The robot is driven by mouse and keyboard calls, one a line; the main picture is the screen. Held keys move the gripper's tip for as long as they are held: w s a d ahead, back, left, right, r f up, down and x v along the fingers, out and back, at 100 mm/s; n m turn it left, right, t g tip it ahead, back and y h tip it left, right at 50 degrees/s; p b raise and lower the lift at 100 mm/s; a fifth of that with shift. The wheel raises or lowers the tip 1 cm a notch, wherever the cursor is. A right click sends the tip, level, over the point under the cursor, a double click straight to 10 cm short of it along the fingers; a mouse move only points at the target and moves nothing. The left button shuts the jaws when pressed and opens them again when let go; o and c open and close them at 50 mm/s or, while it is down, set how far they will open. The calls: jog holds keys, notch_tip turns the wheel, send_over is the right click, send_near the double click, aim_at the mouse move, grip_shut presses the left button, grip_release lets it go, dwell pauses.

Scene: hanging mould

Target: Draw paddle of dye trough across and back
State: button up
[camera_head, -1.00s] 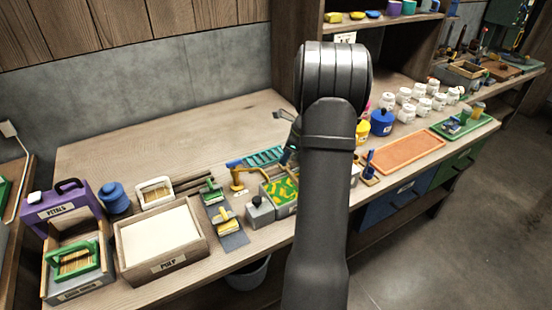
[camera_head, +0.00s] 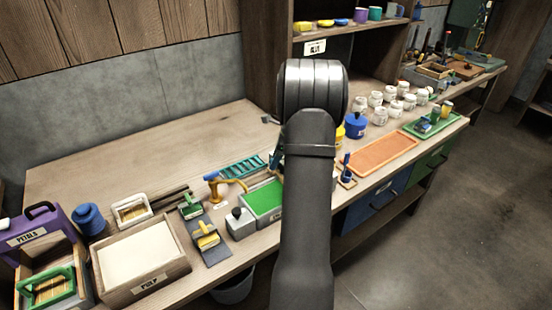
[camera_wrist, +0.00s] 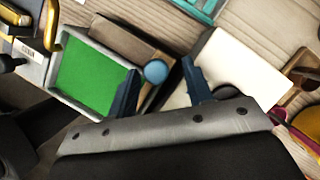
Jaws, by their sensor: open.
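The dye trough (camera_head: 264,197) is a grey box with a plain green surface, partly hidden behind my arm in the head view. It also shows in the wrist view (camera_wrist: 93,75). The paddle (camera_wrist: 122,40), a brown bar with a round blue knob (camera_wrist: 155,72), lies at the trough's upper-right end in the wrist view. My gripper (camera_wrist: 160,85) is open, its two dark blue fingers on either side of the knob in that picture. I cannot tell whether either finger touches it. In the head view my arm hides most of the gripper and the paddle.
A white block or sheet (camera_wrist: 235,65) lies right of the fingers in the wrist view. An orange tray (camera_head: 375,153) lies to the right. The back left of the bench is clear.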

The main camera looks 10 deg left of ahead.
jog(key=v, duration=1.7)
jog(key=shift+d+r, duration=0.15)
jog(key=x, duration=1.7)
jog(key=shift+a+f, duration=0.25)
jog(key=shift+s, duration=0.15)
